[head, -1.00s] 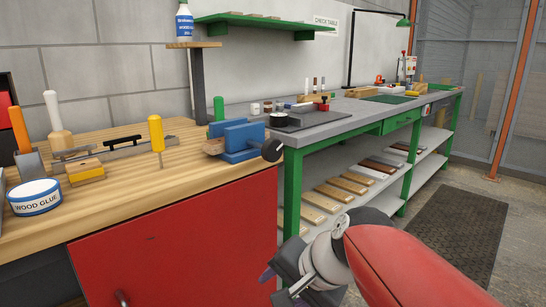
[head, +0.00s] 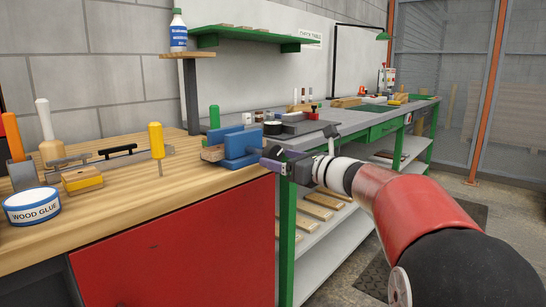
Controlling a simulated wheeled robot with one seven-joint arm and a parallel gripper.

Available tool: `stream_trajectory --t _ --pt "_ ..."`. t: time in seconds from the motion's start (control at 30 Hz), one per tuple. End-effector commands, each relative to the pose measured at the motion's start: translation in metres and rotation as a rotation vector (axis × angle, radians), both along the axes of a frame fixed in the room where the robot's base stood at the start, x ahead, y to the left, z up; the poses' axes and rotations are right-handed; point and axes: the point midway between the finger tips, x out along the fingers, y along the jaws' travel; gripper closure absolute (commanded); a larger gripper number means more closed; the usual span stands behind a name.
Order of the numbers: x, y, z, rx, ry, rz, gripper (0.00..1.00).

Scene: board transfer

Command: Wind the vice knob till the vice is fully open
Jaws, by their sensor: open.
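The blue vice (head: 236,149) sits at the right end of the wooden workbench, with a wooden piece at its left side. Its dark knob (head: 272,152) is on the vice's right side, facing my arm, and is mostly hidden by my gripper. My gripper (head: 268,162) is open, with its fingers at or around the knob. I cannot tell whether they touch it.
The wooden bench top (head: 120,201) holds a tub of wood glue (head: 32,206), a yellow-handled tool (head: 156,141) and other hand tools left of the vice. A long green-framed table (head: 330,139) stands behind my arm. A bottle (head: 178,31) stands on a post.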

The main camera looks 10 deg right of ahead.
Motion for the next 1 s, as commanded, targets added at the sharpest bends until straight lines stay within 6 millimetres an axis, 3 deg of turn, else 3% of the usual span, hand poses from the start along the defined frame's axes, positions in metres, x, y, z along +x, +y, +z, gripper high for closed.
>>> stream_trajectory --t 0.2,0.53,0.87,1.0 --pt "0.021 0.015 0.0 -0.002 0.0 0.001 0.25" --pt "0.024 0.018 0.0 -0.003 -0.001 0.0 0.25" --pt "0.024 0.018 0.0 -0.004 0.0 0.0 0.67" --pt "0.024 0.018 -0.001 -0.007 -0.002 0.0 0.69"
